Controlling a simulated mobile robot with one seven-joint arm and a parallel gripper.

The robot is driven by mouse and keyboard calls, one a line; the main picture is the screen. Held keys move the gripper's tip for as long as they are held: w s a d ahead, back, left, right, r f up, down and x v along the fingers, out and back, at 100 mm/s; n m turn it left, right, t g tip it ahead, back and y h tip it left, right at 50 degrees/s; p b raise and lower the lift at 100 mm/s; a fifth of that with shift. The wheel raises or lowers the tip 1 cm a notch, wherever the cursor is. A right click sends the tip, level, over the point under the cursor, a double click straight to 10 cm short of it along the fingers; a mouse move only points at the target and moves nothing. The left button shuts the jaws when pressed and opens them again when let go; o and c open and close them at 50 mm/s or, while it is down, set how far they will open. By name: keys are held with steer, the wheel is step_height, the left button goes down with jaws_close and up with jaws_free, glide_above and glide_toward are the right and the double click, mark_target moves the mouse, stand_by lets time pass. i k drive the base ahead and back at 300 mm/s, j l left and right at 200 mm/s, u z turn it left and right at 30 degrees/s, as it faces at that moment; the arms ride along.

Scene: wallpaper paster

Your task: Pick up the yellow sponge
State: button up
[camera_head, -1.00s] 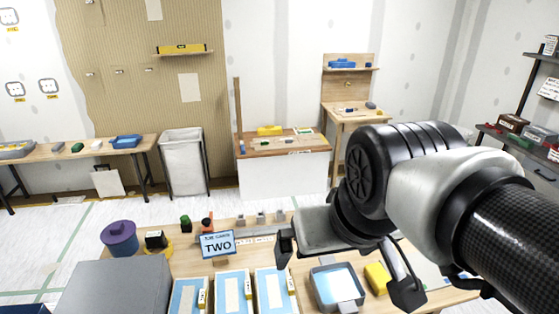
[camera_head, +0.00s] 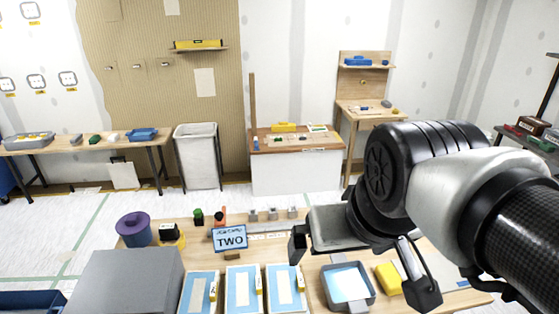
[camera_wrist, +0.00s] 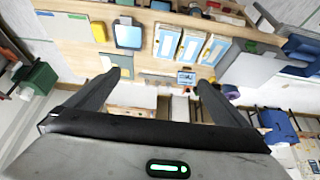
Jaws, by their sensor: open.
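The yellow sponge (camera_head: 389,279) lies on the near wooden table, just right of a grey tray (camera_head: 348,287) with a light blue inside. In the wrist view the sponge (camera_wrist: 98,32) shows small at the upper left, beside the tray (camera_wrist: 128,37). My gripper (camera_head: 360,268) is open and empty, with its fingers spread wide. In the head view it hangs above the table's right part, and one finger partly covers the area beside the sponge. In the wrist view the open fingers (camera_wrist: 158,78) are well apart from the sponge.
A "TWO" sign (camera_head: 230,238), a purple pot (camera_head: 134,228) and a large grey box (camera_head: 122,281) stand further left. A white bin (camera_head: 198,157) and work benches stand behind, across open floor.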

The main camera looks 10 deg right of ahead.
mark_target(390, 280)
steer(key=l+u, duration=0.2)
steer(key=l, duration=0.9)
steer(key=l+u, duration=0.15)
steer(key=l, duration=0.95)
steer(key=k, duration=0.05)
